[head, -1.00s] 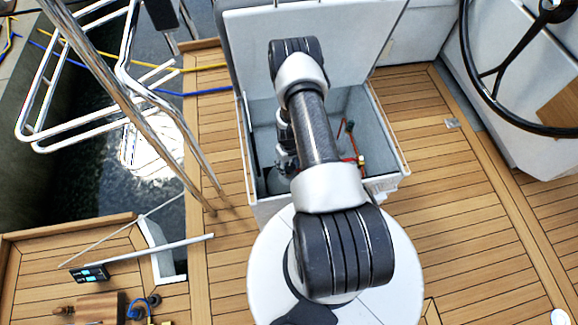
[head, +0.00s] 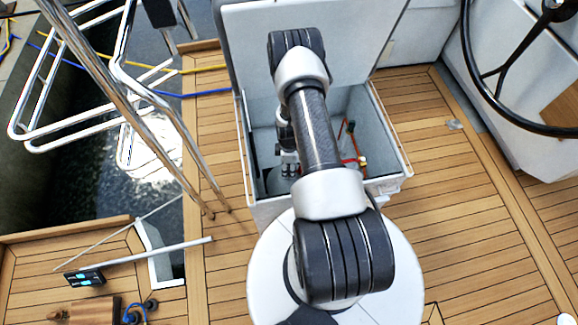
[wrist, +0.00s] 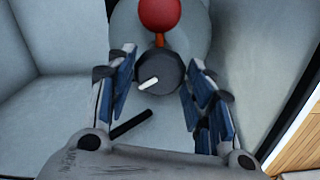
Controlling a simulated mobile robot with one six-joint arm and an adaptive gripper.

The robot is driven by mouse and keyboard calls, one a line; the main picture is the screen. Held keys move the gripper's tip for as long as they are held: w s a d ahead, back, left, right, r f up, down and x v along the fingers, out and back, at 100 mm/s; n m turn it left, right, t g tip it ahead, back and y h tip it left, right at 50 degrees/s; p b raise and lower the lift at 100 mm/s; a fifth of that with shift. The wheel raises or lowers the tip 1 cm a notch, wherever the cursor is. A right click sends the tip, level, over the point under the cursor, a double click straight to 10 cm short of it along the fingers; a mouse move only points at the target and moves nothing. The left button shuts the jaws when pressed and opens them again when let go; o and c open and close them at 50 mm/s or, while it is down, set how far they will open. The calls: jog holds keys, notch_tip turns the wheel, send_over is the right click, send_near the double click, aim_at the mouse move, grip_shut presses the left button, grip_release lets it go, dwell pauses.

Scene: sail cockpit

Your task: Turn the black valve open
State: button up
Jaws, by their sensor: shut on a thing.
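The black valve (wrist: 158,74) is a round dark knob with a short white mark on its face, seen in the wrist view. My gripper (wrist: 158,72) has its blue-padded fingers on either side of the knob and is shut on it. The white mark slants up to the right. In the head view my gripper (head: 289,166) is down inside the open locker, largely behind my arm, and the black valve cannot be made out there.
A red ball (wrist: 160,14) on an orange stem is just beyond the knob. A black bar (wrist: 131,125) lies slanted nearer. The locker (head: 386,150) has close walls, a raised lid (head: 345,40) behind, and red fittings (head: 357,160) at its right. Teak deck (head: 445,200) is clear to the right.

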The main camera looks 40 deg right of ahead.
jog(key=n, duration=0.5)
jog(key=shift+n, duration=0.3)
jog(key=n, duration=0.5)
jog(key=shift+n, duration=0.7)
jog(key=o, duration=1)
jog(key=shift+r, duration=0.1)
notch_tip(320, 180, up, 12)
jog(key=shift+f, duration=0.1)
